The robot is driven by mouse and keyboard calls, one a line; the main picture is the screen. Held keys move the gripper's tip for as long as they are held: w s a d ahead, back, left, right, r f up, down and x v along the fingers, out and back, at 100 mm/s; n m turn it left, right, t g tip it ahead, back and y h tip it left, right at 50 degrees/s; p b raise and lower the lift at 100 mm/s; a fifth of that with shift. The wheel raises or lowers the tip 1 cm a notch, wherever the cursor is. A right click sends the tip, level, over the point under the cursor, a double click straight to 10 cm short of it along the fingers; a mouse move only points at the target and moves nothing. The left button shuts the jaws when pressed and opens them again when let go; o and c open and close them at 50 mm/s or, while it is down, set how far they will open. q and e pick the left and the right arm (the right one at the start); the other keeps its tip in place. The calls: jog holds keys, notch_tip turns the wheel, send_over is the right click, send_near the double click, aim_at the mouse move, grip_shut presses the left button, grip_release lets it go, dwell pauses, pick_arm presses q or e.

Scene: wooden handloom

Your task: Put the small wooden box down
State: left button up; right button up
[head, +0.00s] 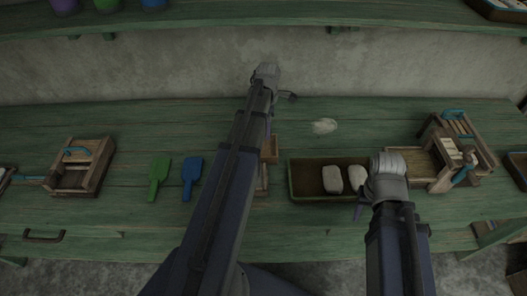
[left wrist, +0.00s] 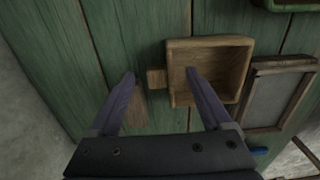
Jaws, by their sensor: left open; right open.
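The small wooden box (left wrist: 178,92) is an open-topped square box with a short wooden tab on its left side in the left wrist view. It appears to rest on the green tabletop. In the head view the box (head: 270,149) shows partly beside my left arm, which hides the rest. My left gripper (left wrist: 160,76) is open, its fingers apart on either side of the tab: one tip is left of the tab, the other overlaps the box's opening. Whether they touch the box cannot be told. My right gripper (head: 359,209) is open over the front of a green-rimmed tray.
The green-rimmed tray (head: 305,178) holds pale lumps. A framed screen (left wrist: 282,92) lies right of the box in the left wrist view. Green (head: 158,178) and blue (head: 192,176) scoops lie left of my left arm. Wooden crates stand at both sides. The back of the table is mostly clear.

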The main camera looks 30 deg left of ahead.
pick_arm(q)
notch_tip(320, 180, down, 3)
jog(key=shift+r+b, duration=0.1)
jog(key=shift+b, duration=0.8)
pick_arm(e)
notch_tip(320, 180, down, 3)
jog(key=shift+r, duration=0.1)
pick_arm(q)
jog(key=shift+r, duration=0.1)
pick_arm(e)
jog(key=shift+r, duration=0.1)
pick_arm(q)
jog(key=shift+c, duration=0.4)
grip_shut()
